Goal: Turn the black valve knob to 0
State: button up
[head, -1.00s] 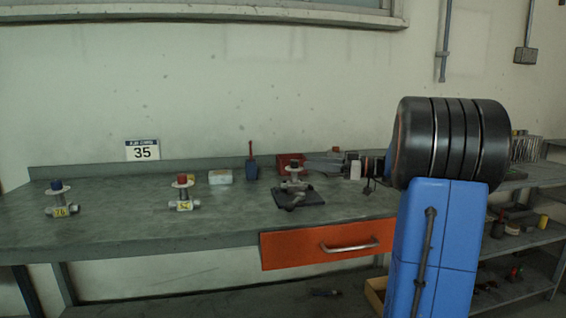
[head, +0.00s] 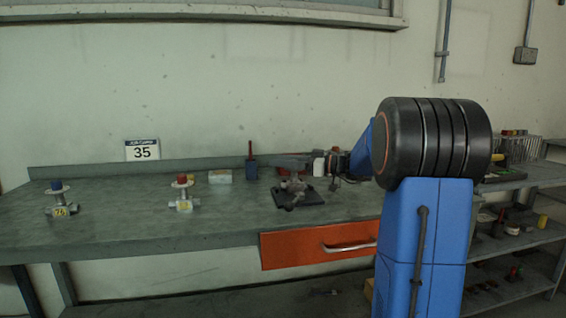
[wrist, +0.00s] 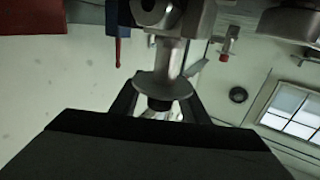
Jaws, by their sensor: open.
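The valve with the black knob stands on a dark base plate (head: 312,197) on the bench. In the head view its metal body (head: 293,187) shows, but the knob is hidden behind my gripper (head: 290,160). In the wrist view, which is upside down, the black knob (wrist: 158,103) sits below a pale round disc (wrist: 162,84) on the valve stem. My gripper (wrist: 157,108) is open, with one finger on each side of the knob. I cannot tell whether either finger touches it. No number or dial mark is readable on this valve.
A blue-knob valve (head: 60,199) and a red-knob valve (head: 183,193) stand to the left on the bench. A white block (head: 220,176) and a blue cup with a red handle (head: 251,169) are near the wall. The bench front left of the base plate is clear.

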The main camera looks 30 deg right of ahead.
grip_shut()
jog(key=shift+h, duration=0.3)
jog(key=m+t+h, duration=0.1)
jog(key=m+h, duration=0.1)
jog(key=d+m+t+h, duration=0.1)
jog(key=m+t+h, duration=0.1)
jog(key=w+m+t+h, duration=0.1)
jog(key=h, duration=0.2)
jog(key=shift+d+m+t, duration=0.25)
jog(key=shift+m+t, duration=0.05)
jog(key=shift+m, duration=0.1)
jog(key=shift+d+m+h, duration=0.3)
jog(key=shift+m+h, duration=0.45)
jog(key=shift+h, duration=0.5)
jog(key=shift+d+m+h, duration=0.25)
jog(key=shift+m+h, duration=0.55)
jog(key=shift+h, duration=0.4)
jog(key=shift+d+m+h, duration=0.3)
jog(key=shift+m+h, duration=0.45)
jog(key=shift+h, duration=0.5)
jog(key=shift+d+h, duration=0.15)
jog(key=shift+h, duration=0.15)
grip_release()
